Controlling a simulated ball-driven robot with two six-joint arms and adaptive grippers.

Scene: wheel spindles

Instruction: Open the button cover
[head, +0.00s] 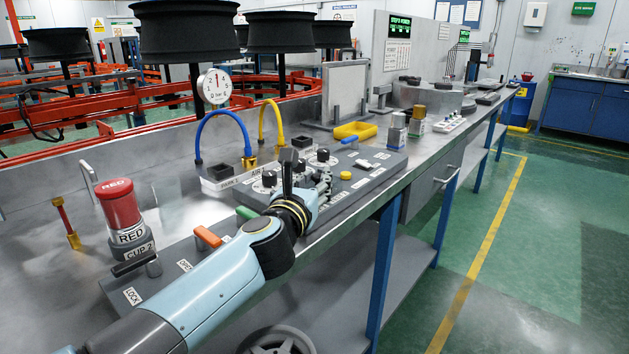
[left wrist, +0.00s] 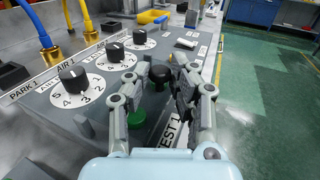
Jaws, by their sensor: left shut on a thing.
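My left gripper (head: 318,188) is low over the grey control panel (head: 375,176), near its front edge. In the left wrist view its fingers (left wrist: 165,88) are around a round black knob (left wrist: 160,73), with the tips partly hiding the panel beyond. A green knob (left wrist: 137,118) is just on the near side of it, beside a label reading TEST 1 (left wrist: 168,135). A yellow button (head: 346,175) sits on the panel beyond the gripper. I cannot make out a button cover for certain. My right gripper is not in view.
Black rotary dials (left wrist: 73,77) stand left of the fingers. An orange-handled lever (head: 208,236) and a red cylinder (head: 118,205) on the bench are nearer. Blue and yellow hoses (head: 222,115) arch behind. Open floor lies right of the bench.

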